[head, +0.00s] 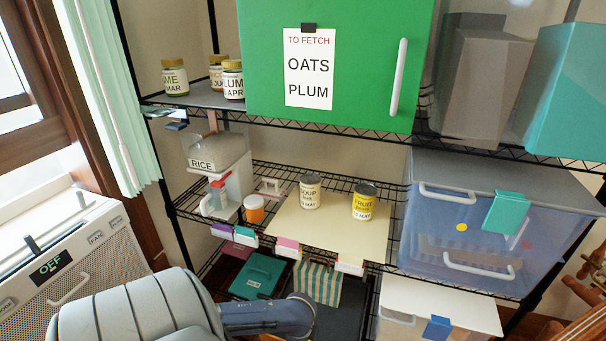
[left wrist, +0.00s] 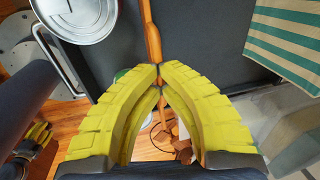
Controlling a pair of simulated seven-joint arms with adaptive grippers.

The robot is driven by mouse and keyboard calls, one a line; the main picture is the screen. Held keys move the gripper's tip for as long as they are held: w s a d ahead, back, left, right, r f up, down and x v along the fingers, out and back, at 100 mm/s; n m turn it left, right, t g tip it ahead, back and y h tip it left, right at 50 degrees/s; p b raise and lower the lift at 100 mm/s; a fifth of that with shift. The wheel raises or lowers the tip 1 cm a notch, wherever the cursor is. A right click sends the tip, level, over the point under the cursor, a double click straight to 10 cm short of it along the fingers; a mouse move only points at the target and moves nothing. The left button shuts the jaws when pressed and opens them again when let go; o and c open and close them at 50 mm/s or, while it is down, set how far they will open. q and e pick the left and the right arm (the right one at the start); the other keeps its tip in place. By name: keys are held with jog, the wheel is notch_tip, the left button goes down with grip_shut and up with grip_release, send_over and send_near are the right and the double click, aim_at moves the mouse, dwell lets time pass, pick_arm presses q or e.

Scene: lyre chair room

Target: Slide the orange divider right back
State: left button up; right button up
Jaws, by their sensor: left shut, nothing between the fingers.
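An upright orange strip (left wrist: 152,35) shows in the left wrist view, crossing a dark grey surface. It may be the edge of the orange divider, but I cannot tell for sure. My left gripper (left wrist: 158,80) has its yellow fingertips together and empty. The tips overlap the strip's lower end in the picture; I cannot tell whether they touch it. In the head view my left arm reaches to the lower shelf, and its fingers are out of sight. No orange divider shows clearly in the head view.
A round metal lid (left wrist: 75,15) lies at upper left there. A clear bin (head: 420,300) stands right.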

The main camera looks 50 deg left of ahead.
pick_arm(q)
jog(key=o, duration=0.7)
jog(key=shift+c, duration=0.2)
notch_tip(320, 180, up, 12)
jog(key=s+d, duration=0.1)
jog(key=s, duration=0.1)
jog(key=shift+f, duration=0.15)
jog(key=shift+d, duration=0.1)
